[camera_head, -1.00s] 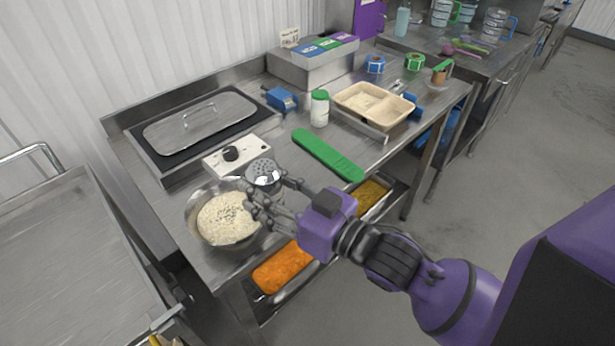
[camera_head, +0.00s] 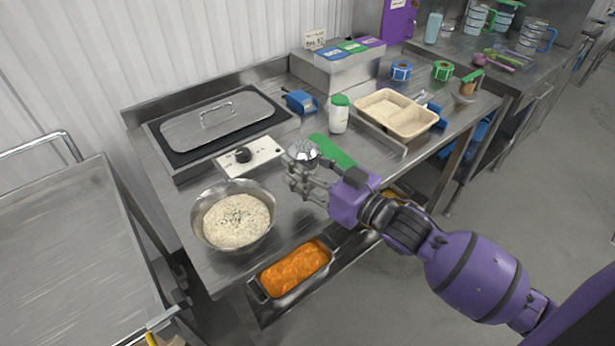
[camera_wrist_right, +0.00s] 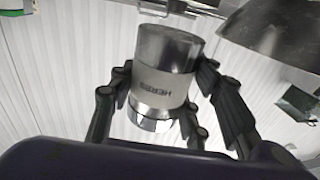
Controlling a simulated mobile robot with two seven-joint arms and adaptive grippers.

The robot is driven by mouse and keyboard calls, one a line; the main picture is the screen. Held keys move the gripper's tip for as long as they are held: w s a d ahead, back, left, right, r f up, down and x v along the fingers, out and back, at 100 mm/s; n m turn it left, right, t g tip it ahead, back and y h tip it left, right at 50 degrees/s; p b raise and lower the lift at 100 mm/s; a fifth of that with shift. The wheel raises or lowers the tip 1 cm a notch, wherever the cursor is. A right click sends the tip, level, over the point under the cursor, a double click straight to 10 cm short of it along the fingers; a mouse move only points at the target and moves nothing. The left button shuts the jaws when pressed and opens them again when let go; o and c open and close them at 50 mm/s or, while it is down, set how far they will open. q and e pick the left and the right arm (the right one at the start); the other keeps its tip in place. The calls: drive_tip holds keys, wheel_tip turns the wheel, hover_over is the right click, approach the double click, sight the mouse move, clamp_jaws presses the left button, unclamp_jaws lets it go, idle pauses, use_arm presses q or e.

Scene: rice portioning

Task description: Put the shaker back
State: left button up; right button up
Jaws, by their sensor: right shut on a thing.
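The shaker (camera_head: 302,151) is a small steel cylinder with a perforated top in the head view. My right gripper (camera_head: 305,180) is shut around it and holds it above the table, to the right of the rice bowl. In the right wrist view the shaker (camera_wrist_right: 164,75) sits between the dark fingers, its pale band lettered HERBS appearing upside down. The fingers hide part of its body. My left gripper is not in view.
A steel bowl (camera_head: 199,228) of rice with dark flecks stands at the table's front left. Behind are a control box (camera_head: 265,152), a lidded pan (camera_head: 190,128), a green-capped bottle (camera_head: 339,118), a green strip (camera_head: 331,150) and a beige two-part tray (camera_head: 371,103).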

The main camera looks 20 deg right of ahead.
drive_tip(key=w+f, duration=0.1)
drive_tip(key=w+d+f, duration=0.1)
drive_tip(key=f, duration=0.1)
drive_tip(key=shift+w+d, duration=0.1)
drive_tip(key=shift+w, duration=0.05)
drive_tip(key=shift+w+f, duration=0.1)
drive_tip(key=shift+f, duration=1.55)
drive_tip(key=shift+f+b, duration=0.15)
drive_tip(key=shift+b, duration=0.15)
drive_tip(key=o, duration=1.2)
drive_tip(key=shift+r, duration=0.2)
drive_tip(key=shift+b+v, duration=0.65)
drive_tip(key=shift+v, duration=5.4)
